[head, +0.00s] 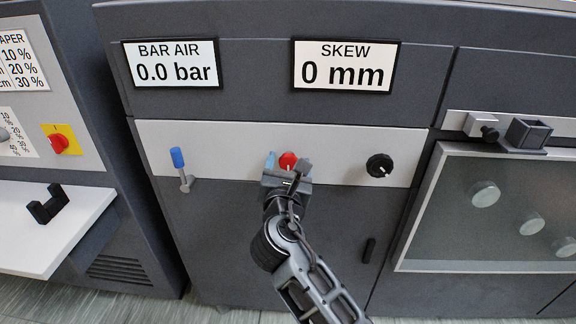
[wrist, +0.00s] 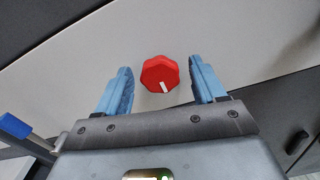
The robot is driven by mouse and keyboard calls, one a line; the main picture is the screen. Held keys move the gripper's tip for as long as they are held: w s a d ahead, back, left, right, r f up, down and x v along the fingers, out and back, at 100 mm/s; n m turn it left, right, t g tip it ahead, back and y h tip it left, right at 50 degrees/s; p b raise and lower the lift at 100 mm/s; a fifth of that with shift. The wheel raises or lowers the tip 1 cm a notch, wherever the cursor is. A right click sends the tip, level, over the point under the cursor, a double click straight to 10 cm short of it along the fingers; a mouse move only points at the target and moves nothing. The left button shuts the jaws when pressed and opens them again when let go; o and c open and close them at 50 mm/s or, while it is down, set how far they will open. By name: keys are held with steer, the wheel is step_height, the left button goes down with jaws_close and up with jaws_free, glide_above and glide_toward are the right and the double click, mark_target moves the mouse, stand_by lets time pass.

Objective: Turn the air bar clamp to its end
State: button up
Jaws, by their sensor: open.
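A red knob (head: 288,160) with a white pointer mark sits on the pale strip of the dark cabinet, below and between two displays. It also shows in the wrist view (wrist: 158,72), its mark pointing towards the bottom edge, slightly right. My gripper (wrist: 160,75) is open, its two blue fingers on either side of the knob in that view, with gaps on both sides. In the head view my gripper (head: 287,168) partly covers the knob. A blue-handled lever (head: 177,159) stands upright at left on the same strip. No label shows which control is the air bar clamp.
The BAR AIR display (head: 172,64) reads 0.0 bar and the SKEW display (head: 346,66) reads 0 mm. A black knob (head: 379,165) sits right of my gripper. A black vertical handle (head: 369,250) is lower right. A white shelf (head: 35,232) juts out at left.

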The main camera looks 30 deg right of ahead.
steer(key=c, duration=1.1)
steer(key=shift+o, duration=0.2)
